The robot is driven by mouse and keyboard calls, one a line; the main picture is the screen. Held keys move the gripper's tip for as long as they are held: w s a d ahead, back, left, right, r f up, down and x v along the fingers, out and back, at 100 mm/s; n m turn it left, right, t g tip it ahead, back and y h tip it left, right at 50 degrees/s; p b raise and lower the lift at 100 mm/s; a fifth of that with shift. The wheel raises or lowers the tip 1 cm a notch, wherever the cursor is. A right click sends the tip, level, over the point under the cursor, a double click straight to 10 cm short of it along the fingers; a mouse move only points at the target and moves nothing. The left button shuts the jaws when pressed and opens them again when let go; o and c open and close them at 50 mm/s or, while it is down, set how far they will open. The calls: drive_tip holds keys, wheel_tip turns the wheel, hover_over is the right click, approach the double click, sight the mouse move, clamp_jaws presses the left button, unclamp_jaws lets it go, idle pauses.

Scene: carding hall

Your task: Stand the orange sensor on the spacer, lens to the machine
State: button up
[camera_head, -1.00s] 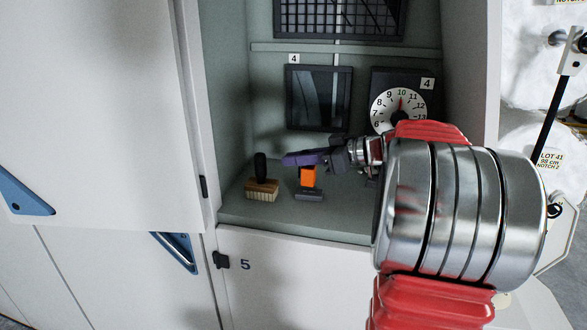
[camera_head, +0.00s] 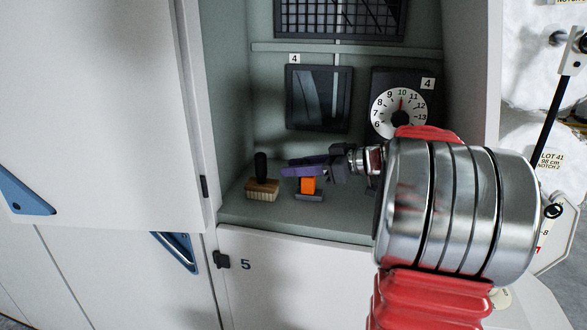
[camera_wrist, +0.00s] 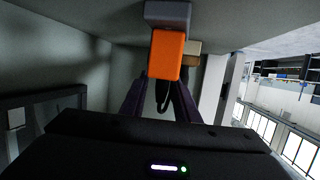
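The orange sensor (camera_head: 308,186) is a small block at the dark grey spacer (camera_head: 309,197) on the cabinet shelf. It overlaps the spacer's upper part in the head view; I cannot tell whether they touch. My gripper (camera_head: 290,167) reaches in from the right, its purple fingers just above the visible orange part. In the wrist view, which looks upside down, the sensor (camera_wrist: 167,55) is at the fingertips (camera_wrist: 162,78) and the spacer (camera_wrist: 168,13) lies beyond it. The fingers are shut on the sensor. I cannot make out its lens.
A brush (camera_head: 262,190) with a black upright handle stands left of the spacer. Behind are a dark framed panel (camera_head: 318,98) and a white dial (camera_head: 399,109). The shelf's front strip (camera_head: 290,223) is clear. The cabinet's left side wall (camera_head: 228,120) is close to the brush.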

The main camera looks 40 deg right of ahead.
drive_tip(key=v, duration=0.7)
drive_tip(key=shift+s+d+r, duration=0.1)
drive_tip(key=shift+s+r, duration=0.05)
drive_tip(key=shift+s, duration=0.05)
idle(0.5)
